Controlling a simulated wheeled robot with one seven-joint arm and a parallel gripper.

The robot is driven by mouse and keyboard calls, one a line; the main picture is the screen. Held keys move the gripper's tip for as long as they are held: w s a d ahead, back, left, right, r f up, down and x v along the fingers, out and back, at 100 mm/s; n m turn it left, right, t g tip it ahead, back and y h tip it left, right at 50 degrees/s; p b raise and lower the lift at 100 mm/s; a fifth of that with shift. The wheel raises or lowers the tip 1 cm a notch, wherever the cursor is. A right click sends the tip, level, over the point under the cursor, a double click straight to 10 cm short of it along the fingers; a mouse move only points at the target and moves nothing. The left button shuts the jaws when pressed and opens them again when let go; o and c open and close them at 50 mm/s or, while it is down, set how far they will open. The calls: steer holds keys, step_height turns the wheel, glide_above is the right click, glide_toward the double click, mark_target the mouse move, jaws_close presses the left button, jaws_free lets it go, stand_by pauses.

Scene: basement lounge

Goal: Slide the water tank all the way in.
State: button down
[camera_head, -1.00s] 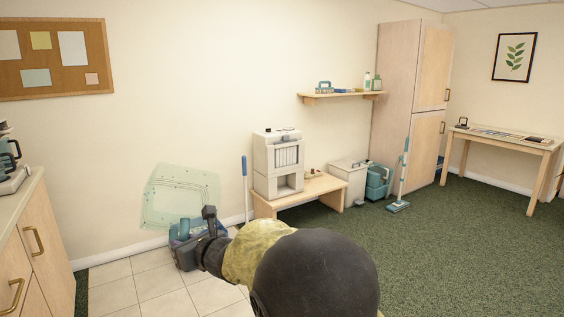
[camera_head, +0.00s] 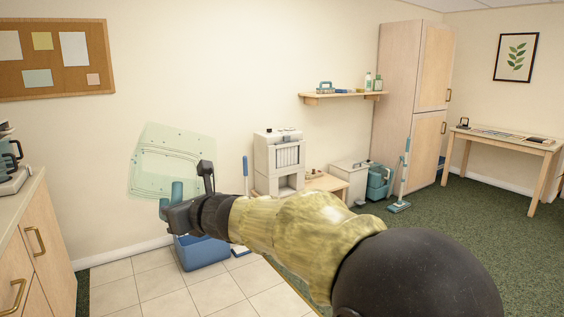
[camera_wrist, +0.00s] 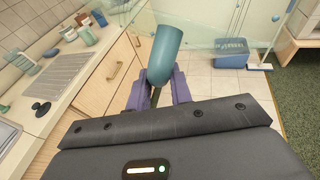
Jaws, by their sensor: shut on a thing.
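My gripper (camera_wrist: 160,92) is shut on a teal, rounded, cylinder-like object (camera_wrist: 165,52), held between its two purplish fingers. In the head view this teal object (camera_head: 177,191) stands up at the end of my arm, above the blue bucket. A white machine (camera_head: 264,157) with a grille and an open lower bay stands on a low wooden bench, to the right of my gripper and apart from it. I cannot make out a separate water tank at the machine; whether the teal object is the tank I cannot tell.
The blue bucket (camera_head: 203,252) stands on tiles by the wall; a mop (camera_wrist: 259,66) stands beside it. A translucent green panel (camera_head: 165,150) is behind my gripper. My arm hides part of the bench (camera_head: 328,183).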

steer(key=w+d+f+m+t+h, duration=0.1)
steer(key=w+d+f+h, duration=0.2)
steer(key=f, duration=0.9)
steer(key=w+d+f+m+t, duration=0.15)
steer(key=w+d+f, duration=0.3)
steer(key=f, duration=0.75)
steer(key=w+d+f+m+t+h, duration=0.1)
steer(key=w+d+f+m+h, duration=0.3)
steer(key=f, duration=0.7)
steer(key=s+d+f+m+h, duration=0.1)
steer(key=s+d+f+h, duration=0.1)
steer(key=d+f, duration=1.1)
steer(key=s+d+f+m+h, duration=0.1)
steer(key=s+d, duration=0.2)
steer(key=d, duration=0.5)
steer(key=s+d+f+m+t+h, duration=0.1)
steer(key=s+d+f, duration=0.1)
steer(key=d, duration=0.6)
steer(key=shift+s+d+f, duration=0.15)
steer(key=shift+s+f, duration=0.05)
steer(key=shift+s, duration=0.45)
